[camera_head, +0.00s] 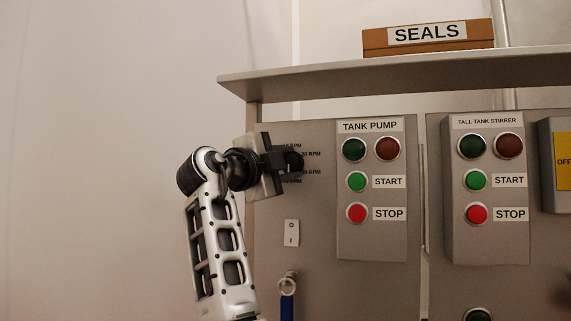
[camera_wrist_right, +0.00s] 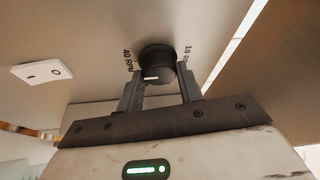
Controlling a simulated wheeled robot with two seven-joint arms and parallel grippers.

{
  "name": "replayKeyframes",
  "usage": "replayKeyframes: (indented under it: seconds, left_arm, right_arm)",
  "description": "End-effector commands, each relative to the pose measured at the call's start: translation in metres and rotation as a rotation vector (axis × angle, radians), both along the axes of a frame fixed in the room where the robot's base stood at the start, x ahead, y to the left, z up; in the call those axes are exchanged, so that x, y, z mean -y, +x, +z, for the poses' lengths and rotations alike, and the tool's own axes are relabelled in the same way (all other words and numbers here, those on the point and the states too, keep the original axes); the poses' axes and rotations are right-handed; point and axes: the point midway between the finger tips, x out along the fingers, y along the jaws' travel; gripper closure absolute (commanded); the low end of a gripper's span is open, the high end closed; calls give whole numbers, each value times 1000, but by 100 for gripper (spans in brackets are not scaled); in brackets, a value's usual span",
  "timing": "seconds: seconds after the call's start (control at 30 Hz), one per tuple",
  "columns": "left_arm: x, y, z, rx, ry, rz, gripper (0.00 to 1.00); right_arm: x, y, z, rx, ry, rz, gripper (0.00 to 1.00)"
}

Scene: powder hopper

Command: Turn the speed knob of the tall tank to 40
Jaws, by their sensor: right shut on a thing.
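The black speed knob (camera_wrist_right: 157,60) sits on the grey panel. It shows in the head view (camera_head: 294,161), partly covered by my right gripper (camera_head: 284,160). The right wrist view shows the two fingers of this gripper (camera_wrist_right: 160,84) on either side of the knob, shut on it. A short white mark lies on the knob's face; which value it points to I cannot tell. In the right wrist view a 40 RPM label (camera_wrist_right: 128,60) is left of the knob and a 10 RPM label (camera_wrist_right: 187,53) is right of it. My left gripper is not in view.
A TANK PUMP box (camera_head: 372,190) and a TALL TANK STIRRER box (camera_head: 487,190) with lights and buttons stand right of the knob. A white switch (camera_head: 291,233) is below it. A shelf (camera_head: 400,72) with a SEALS box (camera_head: 428,38) juts out above.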

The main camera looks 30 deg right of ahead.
Motion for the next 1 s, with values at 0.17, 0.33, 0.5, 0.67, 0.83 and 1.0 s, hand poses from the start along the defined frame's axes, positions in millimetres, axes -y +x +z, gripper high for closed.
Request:
replayKeyframes:
  seconds: [0.17,0.33,0.5,0.67,0.83,1.0]
  left_arm:
    - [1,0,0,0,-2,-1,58]
    - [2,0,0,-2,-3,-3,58]
    - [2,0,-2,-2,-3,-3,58]
    - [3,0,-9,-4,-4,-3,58]
    - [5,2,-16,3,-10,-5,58]
    - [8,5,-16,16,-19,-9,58]
  right_arm:
    - [0,0,-1,1,4,1,44]
    - [0,0,-1,0,2,1,42]
    - [-2,0,-1,1,0,1,42]
    - [-20,-6,-5,1,-1,3,42]
    - [-55,-20,-12,2,1,4,42]
    - [-95,-34,-16,1,0,4,42]
